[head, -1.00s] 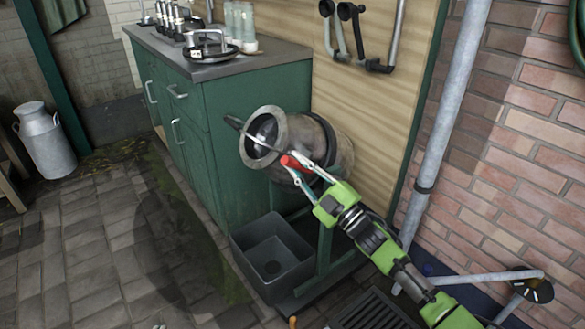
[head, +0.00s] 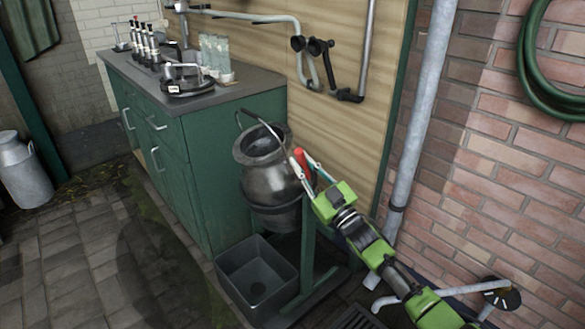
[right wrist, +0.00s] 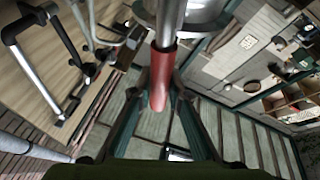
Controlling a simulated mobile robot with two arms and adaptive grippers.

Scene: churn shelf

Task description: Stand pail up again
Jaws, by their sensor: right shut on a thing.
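The metal pail (head: 270,180) hangs in a green stand beside the cabinet, close to upright, its mouth facing up and tilted slightly. A thin dark handle sticks up at its left rim. My right gripper (head: 303,160) is at the pail's right side, shut on a red grip (head: 301,158). In the right wrist view the red grip (right wrist: 162,75) sits on a metal rod between the fingers, with part of the pail's rim (right wrist: 200,18) above. My left gripper is not in view.
A dark square tub (head: 257,280) stands on the floor below the pail. The green cabinet (head: 235,160) is close on the left, with bottles on its top. A grey pipe (head: 415,120) and brick wall stand at the right.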

